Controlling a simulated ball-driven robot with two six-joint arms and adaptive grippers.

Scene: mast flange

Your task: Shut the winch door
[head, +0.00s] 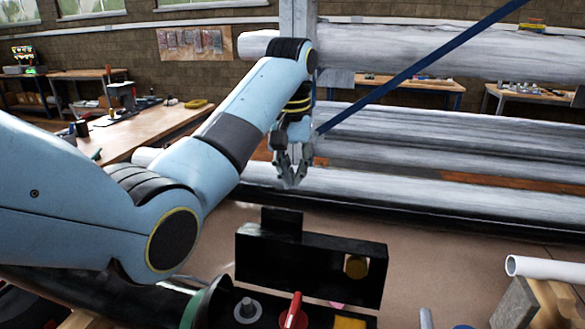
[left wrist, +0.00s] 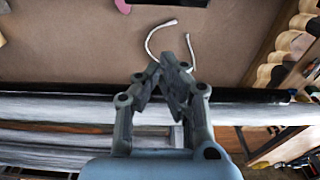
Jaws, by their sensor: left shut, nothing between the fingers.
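No part is clearly marked as the winch door. A thin white curved piece (left wrist: 149,43) lies on the brown surface beyond the fingertips. My right gripper is not in view.
Long pale grey spars (head: 440,135) lie across the back, with a blue diagonal bar (head: 420,66) before them. A red lever (head: 294,312) stands in front of the panel. A white tube (head: 545,268) is at right. The brown surface (head: 440,255) between is mostly clear.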

